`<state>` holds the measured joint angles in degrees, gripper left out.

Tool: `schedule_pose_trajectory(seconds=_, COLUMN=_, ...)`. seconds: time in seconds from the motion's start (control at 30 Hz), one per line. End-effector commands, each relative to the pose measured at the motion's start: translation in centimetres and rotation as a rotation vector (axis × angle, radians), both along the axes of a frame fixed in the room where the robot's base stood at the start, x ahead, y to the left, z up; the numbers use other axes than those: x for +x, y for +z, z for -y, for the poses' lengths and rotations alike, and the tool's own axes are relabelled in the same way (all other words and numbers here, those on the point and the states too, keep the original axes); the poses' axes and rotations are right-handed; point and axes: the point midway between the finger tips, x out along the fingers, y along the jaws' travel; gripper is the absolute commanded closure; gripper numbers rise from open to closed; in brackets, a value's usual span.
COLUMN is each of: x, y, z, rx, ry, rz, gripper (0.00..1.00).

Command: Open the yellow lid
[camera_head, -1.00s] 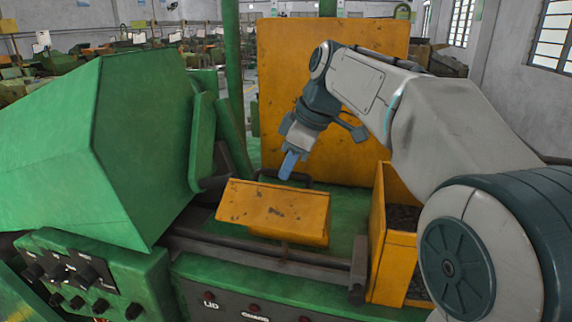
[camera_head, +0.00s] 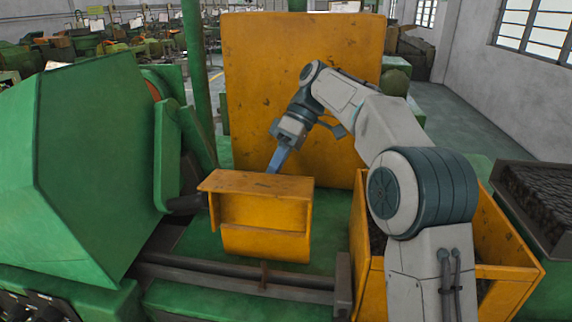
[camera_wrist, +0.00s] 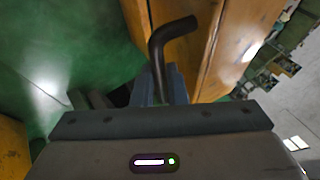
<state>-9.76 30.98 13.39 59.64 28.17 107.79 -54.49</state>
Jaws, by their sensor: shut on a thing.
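The yellow lid (camera_head: 258,183) sits on the yellow box (camera_head: 265,243) in the middle of the green machine. It is raised to roughly level, and a recess shows beneath its front edge. My gripper (camera_head: 276,163) reaches down behind the lid's back edge with its blue fingers. In the wrist view a dark bent handle (camera_wrist: 172,35) runs down between my fingers (camera_wrist: 167,88), which are shut on it beside a yellow panel (camera_wrist: 172,55). The exact grip contact is partly hidden by the gripper body.
A tall yellow panel (camera_head: 300,75) stands behind the box. A yellow bin (camera_head: 505,240) is at the right, partly behind my arm. A large green housing (camera_head: 85,170) stands at the left. A dark rail (camera_head: 235,275) crosses in front.

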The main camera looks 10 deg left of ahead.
Motion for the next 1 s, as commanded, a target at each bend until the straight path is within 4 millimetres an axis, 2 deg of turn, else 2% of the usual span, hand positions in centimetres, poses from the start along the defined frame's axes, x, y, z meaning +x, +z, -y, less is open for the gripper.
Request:
schedule_pose_trajectory(seconds=0.03, x=-0.09, y=-0.78, z=-0.12, rx=-0.010, ry=0.007, rz=-0.020, gripper=1.00)
schedule_pose_trajectory(seconds=0.47, x=-0.15, y=-0.79, z=-0.33, rx=-0.009, ry=0.011, rz=-0.028, gripper=1.00)
schedule_pose_trajectory(seconds=0.5, x=-0.15, y=-0.79, z=-0.32, rx=-0.009, ry=0.011, rz=-0.028, gripper=0.82)
schedule_pose_trajectory(seconds=0.57, x=-0.11, y=-0.75, z=-0.30, rx=-0.007, ry=0.010, rz=-0.027, gripper=0.66)
schedule_pose_trajectory(seconds=1.0, x=0.12, y=-0.05, z=0.53, rx=-0.003, ry=-0.010, rz=0.013, gripper=0.66)
